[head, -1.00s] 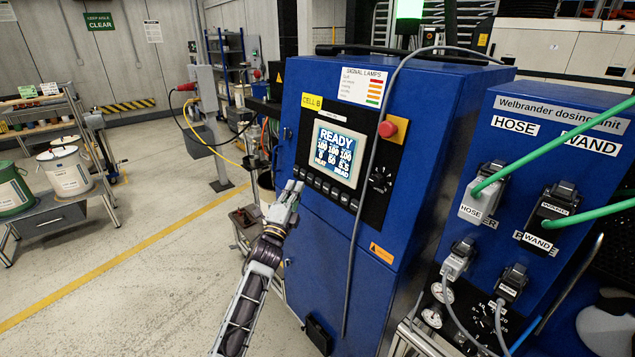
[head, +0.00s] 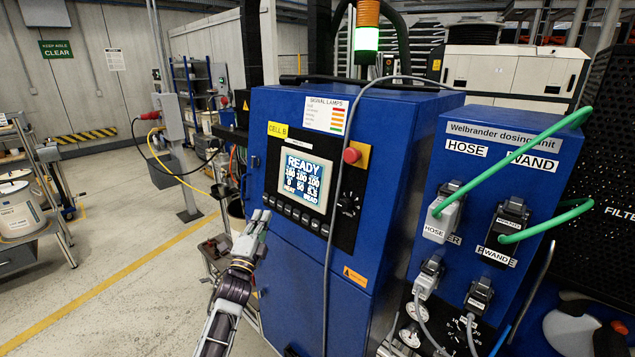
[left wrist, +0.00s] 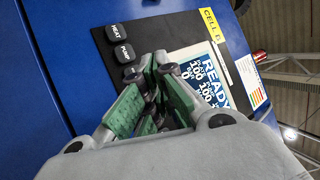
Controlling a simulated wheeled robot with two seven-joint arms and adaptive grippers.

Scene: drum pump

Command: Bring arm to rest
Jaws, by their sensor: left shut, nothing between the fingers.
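My left arm comes up from the bottom of the head view. Its left gripper (head: 258,218) is shut and empty, in front of the lower left of the control panel on the blue cabinet (head: 310,270). In the left wrist view the left gripper's fingers (left wrist: 158,72) meet at the tips, near the HEAT and PUMP buttons (left wrist: 122,42). I cannot tell whether they touch the panel. The display (head: 306,180) reads READY; it also shows in the left wrist view (left wrist: 205,75). My right gripper is not in view.
A red stop button (head: 352,155) and a hanging grey cable (head: 329,250) are on the cabinet front. The dosing unit (head: 480,190) with green hoses (head: 530,150) stands at right. A trolley with a white drum (head: 18,210) is at left. Open floor (head: 120,240) lies between.

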